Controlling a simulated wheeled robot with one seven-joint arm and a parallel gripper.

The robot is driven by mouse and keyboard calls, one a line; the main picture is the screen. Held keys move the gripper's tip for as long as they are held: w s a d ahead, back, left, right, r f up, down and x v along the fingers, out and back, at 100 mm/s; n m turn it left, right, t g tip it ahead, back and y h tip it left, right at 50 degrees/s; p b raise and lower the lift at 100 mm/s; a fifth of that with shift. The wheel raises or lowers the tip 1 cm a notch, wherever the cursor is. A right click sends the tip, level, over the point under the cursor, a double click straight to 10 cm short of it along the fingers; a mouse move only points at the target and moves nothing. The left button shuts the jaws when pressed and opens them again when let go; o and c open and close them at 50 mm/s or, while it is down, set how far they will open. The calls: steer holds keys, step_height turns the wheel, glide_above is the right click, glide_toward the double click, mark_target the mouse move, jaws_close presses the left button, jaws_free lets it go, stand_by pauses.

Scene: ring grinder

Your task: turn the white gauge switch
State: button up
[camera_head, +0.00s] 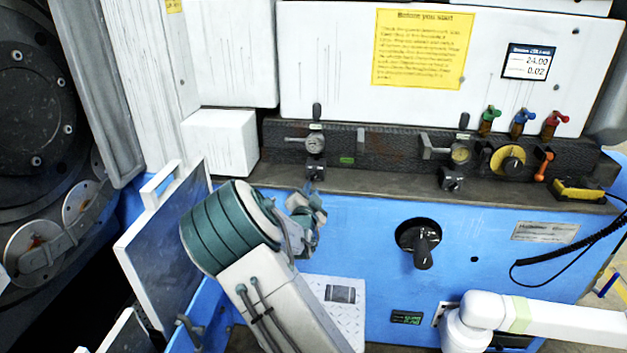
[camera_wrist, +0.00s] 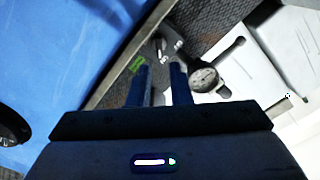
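The white-faced gauge (camera_head: 315,144) sits on the left part of the dark machine ledge. A small dark switch block (camera_head: 314,173) is just below it; I take this as the white gauge's switch. My gripper (camera_head: 307,212) is below the block, in front of the blue panel, partly hidden by my arm. In the wrist view, my two dark fingers (camera_wrist: 160,78) are apart with nothing visible between them. The gauge (camera_wrist: 203,80) shows right of the fingers, and the switch area (camera_wrist: 172,46) lies beyond their tips. I cannot tell the switch's setting.
A yellow-faced gauge (camera_head: 460,154) with its own block (camera_head: 451,180) is to the right. A black rotary knob (camera_head: 422,245) sticks out of the blue panel. A white-framed panel (camera_head: 165,250) stands at left.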

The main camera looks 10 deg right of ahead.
mark_target(315, 177)
steer(key=shift+p+x, duration=0.35)
steer(key=shift+x, duration=2.75)
jaws_close()
